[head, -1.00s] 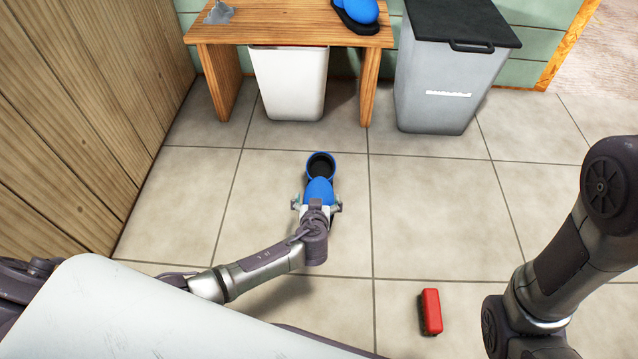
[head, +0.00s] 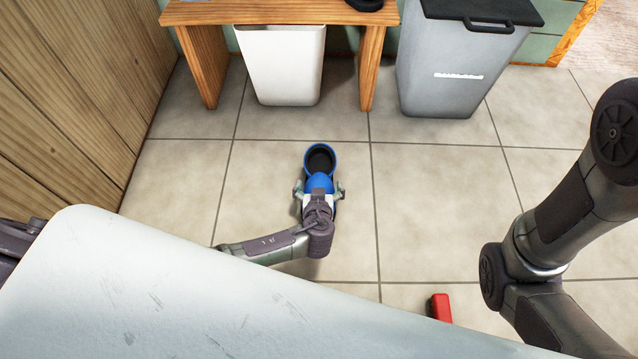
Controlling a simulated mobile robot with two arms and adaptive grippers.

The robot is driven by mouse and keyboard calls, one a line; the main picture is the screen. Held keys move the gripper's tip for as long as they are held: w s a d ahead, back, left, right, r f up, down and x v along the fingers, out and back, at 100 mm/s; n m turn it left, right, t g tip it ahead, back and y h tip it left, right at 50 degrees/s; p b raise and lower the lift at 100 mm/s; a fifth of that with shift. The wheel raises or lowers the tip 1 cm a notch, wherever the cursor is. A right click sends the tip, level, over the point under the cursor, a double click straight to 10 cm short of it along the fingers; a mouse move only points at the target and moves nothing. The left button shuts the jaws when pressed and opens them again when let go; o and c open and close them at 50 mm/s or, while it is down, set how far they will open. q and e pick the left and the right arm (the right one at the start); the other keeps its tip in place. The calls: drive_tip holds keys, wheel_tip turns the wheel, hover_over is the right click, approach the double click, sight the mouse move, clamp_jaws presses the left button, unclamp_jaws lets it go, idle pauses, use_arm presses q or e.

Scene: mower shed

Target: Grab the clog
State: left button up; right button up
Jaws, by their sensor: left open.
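A blue clog (head: 319,183) with a dark insole lies on the tiled floor, its round opening facing up and away from me. My left gripper (head: 318,190) is open, with one finger on each side of the clog's near part. The gripper and wrist cover the near end of the clog, and I cannot tell whether the fingers touch it. My right arm comes in at the right, but its gripper is not in view.
A wooden bench (head: 285,14) stands behind, with a white bin (head: 281,65) under it. A grey lidded bin (head: 452,70) stands to its right. A red block (head: 441,307) lies on the floor at front right. A wooden wall (head: 60,110) bounds the left. Floor around the clog is clear.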

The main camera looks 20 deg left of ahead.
use_arm(q)
drive_tip(key=c, duration=1.6)
drive_tip(key=shift+r, duration=0.1)
